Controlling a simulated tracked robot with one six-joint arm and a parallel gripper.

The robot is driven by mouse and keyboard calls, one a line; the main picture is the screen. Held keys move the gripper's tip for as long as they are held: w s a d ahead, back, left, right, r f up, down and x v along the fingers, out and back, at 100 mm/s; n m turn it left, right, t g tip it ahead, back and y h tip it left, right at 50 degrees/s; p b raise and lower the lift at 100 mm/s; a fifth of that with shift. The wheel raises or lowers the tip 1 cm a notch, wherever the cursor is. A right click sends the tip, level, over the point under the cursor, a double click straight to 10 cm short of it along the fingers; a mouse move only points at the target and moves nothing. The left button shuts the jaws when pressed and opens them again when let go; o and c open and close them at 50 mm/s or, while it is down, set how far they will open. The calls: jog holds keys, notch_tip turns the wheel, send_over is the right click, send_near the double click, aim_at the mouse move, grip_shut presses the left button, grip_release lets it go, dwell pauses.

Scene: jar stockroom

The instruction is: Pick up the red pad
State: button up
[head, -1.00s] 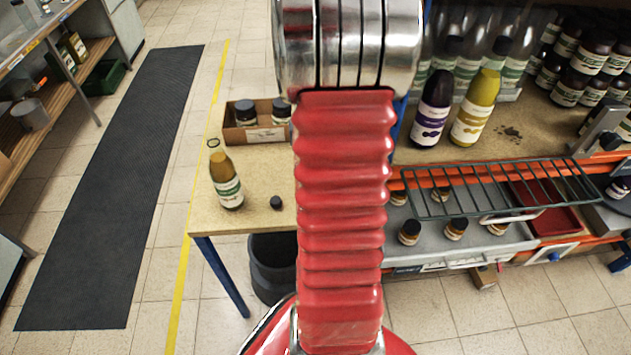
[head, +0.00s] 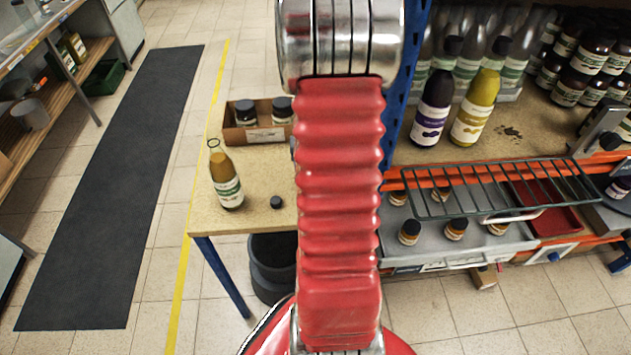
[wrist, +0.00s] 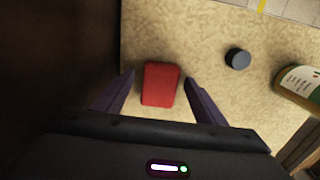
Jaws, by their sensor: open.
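The red pad (wrist: 160,84) lies flat on the speckled tan tabletop in the wrist view. My gripper (wrist: 160,82) is open, with one dark finger on each side of the pad and a gap of bare table on both sides. I cannot tell how far above the tabletop the fingers are. In the head view the pad and the gripper are hidden behind my red arm.
A small black cap (wrist: 238,58) lies right of the pad, and a labelled amber bottle (head: 226,180) stands beyond it. A cardboard box (head: 256,130) with dark-lidded jars is at the table's back. A blue rack post (head: 402,90) rises right of my arm.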

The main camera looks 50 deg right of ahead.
dwell(0.4)
jog(key=c, duration=1.2)
jog(key=shift+r, duration=0.1)
jog(key=shift+r, duration=1.75)
jog(key=s+a, duration=0.2)
jog(key=a, duration=0.3)
jog(key=s+a, duration=0.2)
jog(key=a, duration=0.4)
jog(key=s+a, duration=0.2)
jog(key=a, duration=0.4)
jog(key=shift+s+f, duration=0.1)
jog(key=shift+s, duration=0.1)
jog(key=shift+s, duration=0.15)
